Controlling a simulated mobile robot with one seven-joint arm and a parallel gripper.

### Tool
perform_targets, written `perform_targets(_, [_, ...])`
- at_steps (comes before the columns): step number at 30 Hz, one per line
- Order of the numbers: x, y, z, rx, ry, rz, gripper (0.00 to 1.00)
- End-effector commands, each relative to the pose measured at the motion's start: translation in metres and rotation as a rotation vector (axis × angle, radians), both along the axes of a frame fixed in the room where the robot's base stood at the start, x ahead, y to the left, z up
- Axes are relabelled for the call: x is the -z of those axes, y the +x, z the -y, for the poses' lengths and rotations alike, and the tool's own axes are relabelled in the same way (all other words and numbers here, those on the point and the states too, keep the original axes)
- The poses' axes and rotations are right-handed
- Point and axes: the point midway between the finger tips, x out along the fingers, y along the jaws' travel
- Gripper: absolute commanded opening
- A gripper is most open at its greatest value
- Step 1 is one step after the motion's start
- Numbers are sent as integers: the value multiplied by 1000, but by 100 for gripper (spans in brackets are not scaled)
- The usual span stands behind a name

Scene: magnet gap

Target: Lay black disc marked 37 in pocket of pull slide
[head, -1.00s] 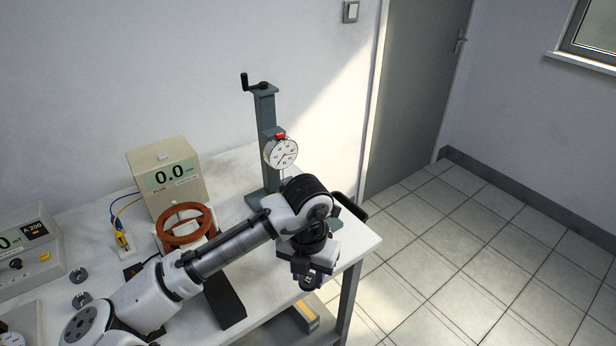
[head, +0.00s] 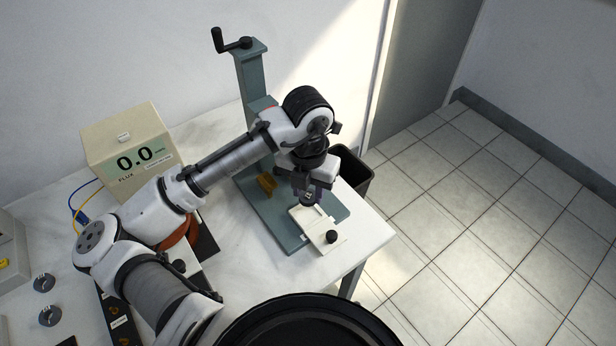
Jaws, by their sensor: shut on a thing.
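My gripper (head: 309,198) points down just above the far end of the pull slide (head: 325,240), low over the stand's base. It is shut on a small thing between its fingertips. This is mostly hidden and too small for me to read any mark on it.
The stand's column (head: 250,82) with a crank rises behind my arm. A beige flux meter (head: 130,150) reading 0.0 stands at left. Two small metallic discs (head: 45,283) lie at the table's left. A dark bin (head: 352,170) stands beyond the right edge. The table's front right corner is clear.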

Motion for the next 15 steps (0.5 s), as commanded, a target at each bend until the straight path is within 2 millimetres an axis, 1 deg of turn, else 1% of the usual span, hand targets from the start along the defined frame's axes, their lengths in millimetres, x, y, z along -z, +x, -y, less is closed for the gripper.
perform_targets(11, [1,0,0,0,-1,1,15])
perform_targets(15, [5,0,0,-1,-2,-1,15])
